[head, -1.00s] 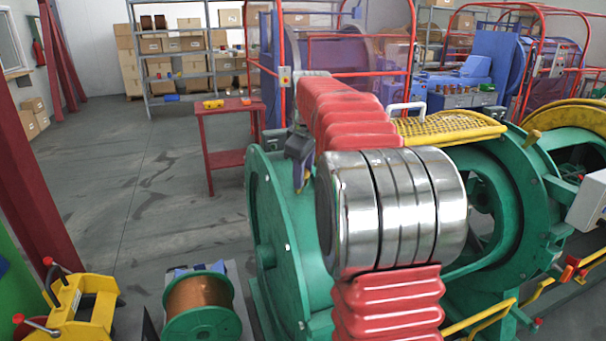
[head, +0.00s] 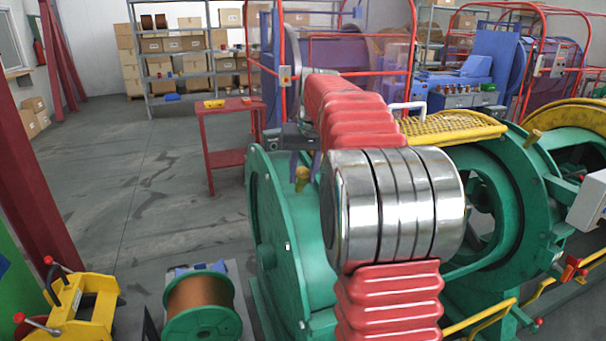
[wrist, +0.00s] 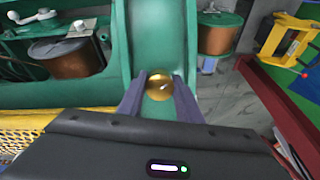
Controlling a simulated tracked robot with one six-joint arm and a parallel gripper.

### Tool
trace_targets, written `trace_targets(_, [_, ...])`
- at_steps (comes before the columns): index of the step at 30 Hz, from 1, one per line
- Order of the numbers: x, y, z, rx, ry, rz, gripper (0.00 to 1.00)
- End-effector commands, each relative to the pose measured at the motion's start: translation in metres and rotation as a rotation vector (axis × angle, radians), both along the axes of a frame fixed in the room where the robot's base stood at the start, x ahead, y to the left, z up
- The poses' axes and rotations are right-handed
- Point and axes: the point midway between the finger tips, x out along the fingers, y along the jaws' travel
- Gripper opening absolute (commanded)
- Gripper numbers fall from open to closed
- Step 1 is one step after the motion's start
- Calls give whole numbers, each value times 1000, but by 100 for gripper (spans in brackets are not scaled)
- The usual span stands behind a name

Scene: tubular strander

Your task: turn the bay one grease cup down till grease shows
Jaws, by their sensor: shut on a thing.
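A brass grease cup (head: 302,180) stands on top of the near green ring housing (head: 275,215), left of my arm in the head view. In the wrist view the same cup (wrist: 159,88) shows as a round amber-gold top between the two fingers. My gripper (wrist: 158,78) is shut on this cup, one finger on each side. In the head view my gripper (head: 303,163) is partly hidden by my arm. I cannot make out any grease around the cup, and its base is hidden.
Another brass cup (head: 532,137) stands on the green housing at right. A yellow mesh guard (head: 450,127) lies beside my arm. Copper spool (head: 200,305) and yellow stand (head: 85,305) are on the floor at left. A red table (head: 225,125) stands behind; the floor between is clear.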

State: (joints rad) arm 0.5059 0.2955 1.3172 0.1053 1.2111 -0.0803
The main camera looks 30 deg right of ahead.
Motion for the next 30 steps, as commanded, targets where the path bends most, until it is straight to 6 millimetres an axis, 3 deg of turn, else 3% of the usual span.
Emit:
trace_targets(18, [0, 1, -1, 222, -52, -516, 9])
trace_targets(30, [0, 2, -1, 295, -70, -684, 9])
